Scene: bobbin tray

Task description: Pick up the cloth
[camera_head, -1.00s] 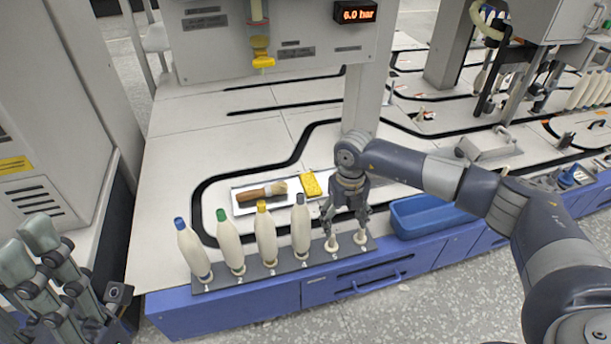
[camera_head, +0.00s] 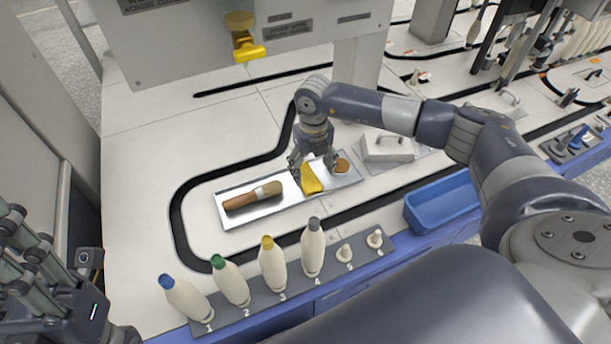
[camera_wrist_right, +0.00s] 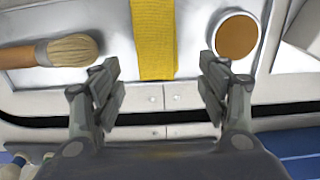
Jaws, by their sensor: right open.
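The yellow cloth (camera_head: 311,180) lies on a shallow metal tray (camera_head: 237,216) on the white worktop. In the right wrist view the cloth (camera_wrist_right: 154,40) hangs in the upper middle as a folded strip, between a brush and a round brown-topped tin. My right gripper (camera_head: 314,172) is over the tray at the cloth. In the wrist view its two fingers (camera_wrist_right: 160,82) are spread wide, one to each side of the cloth, with nothing between the tips. My left gripper (camera_head: 30,265) is at the left edge, away from the tray; its finger opening is unclear.
A wooden-handled brush (camera_head: 252,196) lies left of the cloth and a round tin (camera_head: 342,166) right of it. Several capped bobbins (camera_head: 272,264) stand on a numbered rack in front. A blue bin (camera_head: 442,204) is at the right. A grey panel overhangs behind.

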